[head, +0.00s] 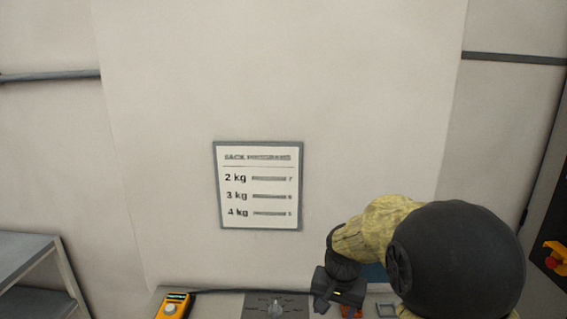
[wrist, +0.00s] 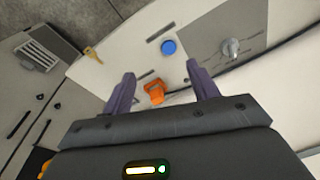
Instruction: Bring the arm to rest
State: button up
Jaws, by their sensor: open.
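My gripper (wrist: 162,90) is open in the wrist view, its two purple-grey fingers spread with nothing between the tips. Below it is a light panel surface with an orange knob-like part (wrist: 155,91), a round blue button (wrist: 168,47) and a grey knob (wrist: 231,47) on a grey plate. In the head view my bent arm reaches over the panel at the lower right. The gripper's dark body (head: 338,288) shows there, but its fingertips are hard to make out.
A sign (head: 259,185) listing 2, 3 and 4 kg hangs on the pale wall. A yellow handheld device (head: 173,306) sits at the panel's left. A grey shelf (head: 35,260) stands at far left. A red button on a yellow base (head: 556,255) is at far right.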

jog(key=s+d+f+n, duration=0.1)
jog(key=s+d+n, duration=0.1)
jog(key=s, duration=0.5)
jog(key=s+d+f+n+t, duration=0.1)
jog(key=s+d+f+n, duration=0.1)
jog(key=s, duration=0.5)
jog(key=shift+f, duration=0.3)
